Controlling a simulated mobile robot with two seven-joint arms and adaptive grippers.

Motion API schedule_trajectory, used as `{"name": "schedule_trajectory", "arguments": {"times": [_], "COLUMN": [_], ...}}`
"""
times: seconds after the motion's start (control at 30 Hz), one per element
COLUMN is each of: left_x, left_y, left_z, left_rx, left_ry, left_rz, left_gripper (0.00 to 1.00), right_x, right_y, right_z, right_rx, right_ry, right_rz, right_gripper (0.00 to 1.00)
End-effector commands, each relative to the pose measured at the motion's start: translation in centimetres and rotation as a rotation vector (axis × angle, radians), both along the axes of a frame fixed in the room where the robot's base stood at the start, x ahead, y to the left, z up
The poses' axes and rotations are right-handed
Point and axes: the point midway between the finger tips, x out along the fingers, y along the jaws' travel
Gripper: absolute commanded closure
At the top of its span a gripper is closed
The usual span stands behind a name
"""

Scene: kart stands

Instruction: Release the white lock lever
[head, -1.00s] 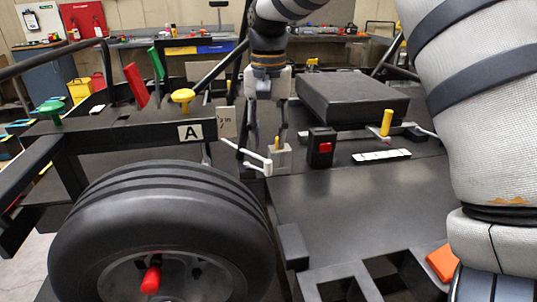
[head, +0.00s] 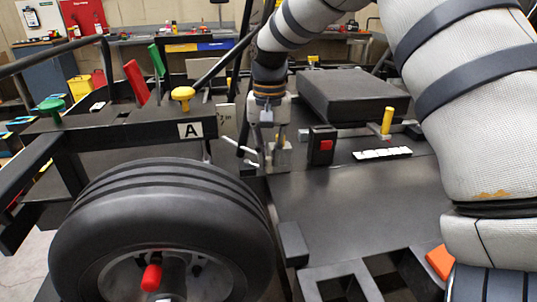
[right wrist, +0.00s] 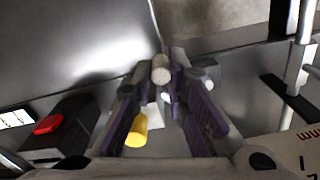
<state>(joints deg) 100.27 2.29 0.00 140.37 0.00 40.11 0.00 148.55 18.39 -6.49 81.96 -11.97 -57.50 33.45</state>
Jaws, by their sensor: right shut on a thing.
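The white lock lever (head: 240,147) is a thin white rod by the small grey bracket (head: 283,158), behind the wheel and to the right of the A plate. My right gripper (head: 268,163) points down over it and hides its right end. In the right wrist view the lever's round white end (right wrist: 160,70) sits between the fingertips (right wrist: 161,79), and the gripper is shut on it. A yellow pin (right wrist: 138,130) shows between the fingers, nearer the palm. My left gripper is not in view.
A black block with a red button (head: 321,147) stands close to the right of the gripper. A black box (head: 350,95) and a yellow-handled lever (head: 387,121) lie farther right. The tyre (head: 160,210) is in front, and the deck (head: 360,200) at front right is bare.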

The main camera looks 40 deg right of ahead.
Motion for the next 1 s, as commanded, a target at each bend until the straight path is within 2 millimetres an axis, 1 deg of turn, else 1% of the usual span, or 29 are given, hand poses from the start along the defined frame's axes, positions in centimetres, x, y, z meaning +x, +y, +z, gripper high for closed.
{"name": "schedule_trajectory", "arguments": {"times": [0.1,0.17,0.4,0.43,0.47,0.5,0.77,0.83,0.87,0.93,1.0], "left_x": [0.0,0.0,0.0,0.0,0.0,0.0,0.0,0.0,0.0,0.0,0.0], "left_y": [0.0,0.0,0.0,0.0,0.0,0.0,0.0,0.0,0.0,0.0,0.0], "left_z": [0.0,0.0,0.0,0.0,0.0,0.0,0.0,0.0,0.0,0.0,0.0], "left_rx": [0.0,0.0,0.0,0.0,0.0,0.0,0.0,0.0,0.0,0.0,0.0], "left_ry": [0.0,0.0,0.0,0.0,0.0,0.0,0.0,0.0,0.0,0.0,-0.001], "left_rz": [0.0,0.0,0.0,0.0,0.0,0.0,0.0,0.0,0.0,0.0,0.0], "left_gripper": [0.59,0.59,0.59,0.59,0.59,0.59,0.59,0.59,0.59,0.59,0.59], "right_x": [0.2,0.3,0.3,0.3,0.3,0.3,0.3,0.4,0.4,0.4,0.4], "right_y": [-0.5,-0.6,-0.6,-0.6,-0.6,-0.6,-0.6,-0.6,-0.6,-0.6,-0.6], "right_z": [0.0,0.0,0.1,0.1,0.1,0.1,0.0,0.4,0.7,2.1,4.0], "right_rx": [0.001,0.001,0.0,0.0,0.0,0.0,0.0,-0.001,-0.001,-0.002,-0.002], "right_ry": [-0.001,-0.001,-0.001,-0.001,-0.001,-0.001,0.0,-0.002,-0.003,-0.005,-0.006], "right_rz": [0.087,0.112,0.119,0.119,0.118,0.118,0.117,0.118,0.118,0.118,0.118], "right_gripper": [1.0,1.0,1.0,0.82,0.75,0.66,0.65,0.65,0.65,0.65,0.65]}}
